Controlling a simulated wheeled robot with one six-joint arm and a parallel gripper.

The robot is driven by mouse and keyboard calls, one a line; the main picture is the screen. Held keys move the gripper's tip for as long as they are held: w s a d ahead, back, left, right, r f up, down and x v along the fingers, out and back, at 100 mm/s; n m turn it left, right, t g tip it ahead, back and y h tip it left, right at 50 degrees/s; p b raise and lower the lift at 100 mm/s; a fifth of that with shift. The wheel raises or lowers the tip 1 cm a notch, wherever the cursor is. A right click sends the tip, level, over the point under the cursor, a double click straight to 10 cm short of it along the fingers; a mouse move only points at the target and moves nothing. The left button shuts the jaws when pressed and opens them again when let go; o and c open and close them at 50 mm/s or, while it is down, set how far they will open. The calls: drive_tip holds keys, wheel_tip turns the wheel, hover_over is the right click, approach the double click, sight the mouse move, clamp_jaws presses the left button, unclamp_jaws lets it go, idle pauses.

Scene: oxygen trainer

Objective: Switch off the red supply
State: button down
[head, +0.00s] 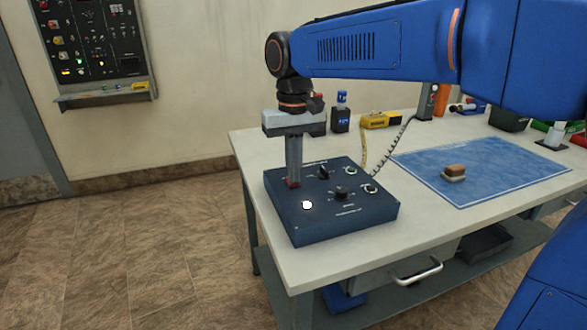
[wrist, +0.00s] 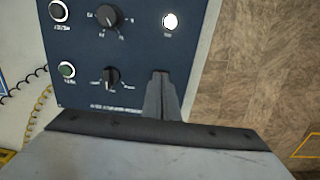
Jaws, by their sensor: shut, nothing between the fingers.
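A dark blue control box (head: 330,222) lies on the near left part of the table. It carries two black rotary knobs; one (head: 324,173) is farther back and the other (head: 341,192) nearer the front. A round white lamp (head: 307,204) glows on its left part, and it also shows lit in the wrist view (wrist: 170,21). My gripper (head: 292,183) points down, shut and empty, over the box's left part. A small reddish patch shows at its fingertips; I cannot tell what it is. In the wrist view the fingers (wrist: 161,78) are right of one knob (wrist: 110,78), apart from it. The panel labels are too small to read.
Two round buttons (head: 351,170) (head: 370,189) sit on the box's right part. A coiled cable (head: 397,138) hangs nearby. A blue mat (head: 490,165) with a brush (head: 454,172) lies right.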

drive_tip(key=shift+s+f, duration=0.1)
drive_tip(key=shift+f, duration=0.45)
drive_tip(key=shift+w+a+r, duration=0.1)
drive_tip(key=shift+w+a, duration=0.05)
drive_tip(key=shift+w, duration=0.45)
drive_tip(key=shift+w+r, duration=0.2)
drive_tip(key=shift+r, duration=0.45)
wheel_tip(320, 180, up, 14)
drive_tip(key=shift+s+f, duration=0.2)
